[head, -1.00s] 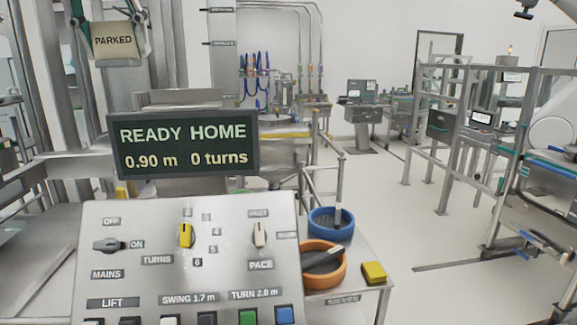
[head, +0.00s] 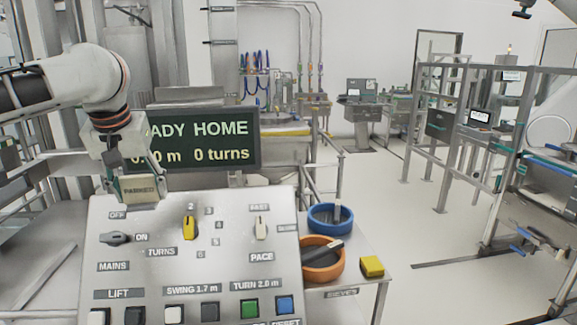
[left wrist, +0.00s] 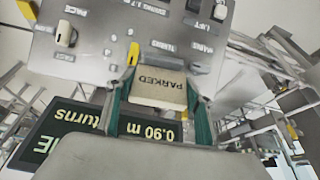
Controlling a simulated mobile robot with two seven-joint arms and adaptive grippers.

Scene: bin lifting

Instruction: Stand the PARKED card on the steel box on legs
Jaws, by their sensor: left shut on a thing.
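The PARKED card (head: 138,188), a small beige block with dark lettering, is held in my left gripper (head: 136,192). In the head view it is at the upper left of a sloped steel control box (head: 215,240) with knobs and labels. The box's legs are hidden. In the left wrist view the card (left wrist: 158,88) sits between both green-lined fingers, upside down in the picture, with the box's panel (left wrist: 95,40) behind it. I cannot tell whether the card touches the box. My right gripper is not in view.
A dark display (head: 205,140) reading READY HOME stands behind the box, partly covered by my left arm. To the right a side table holds a blue sieve (head: 330,218), an orange sieve (head: 322,272) and a yellow block (head: 372,266). Open floor (head: 420,240) lies farther right.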

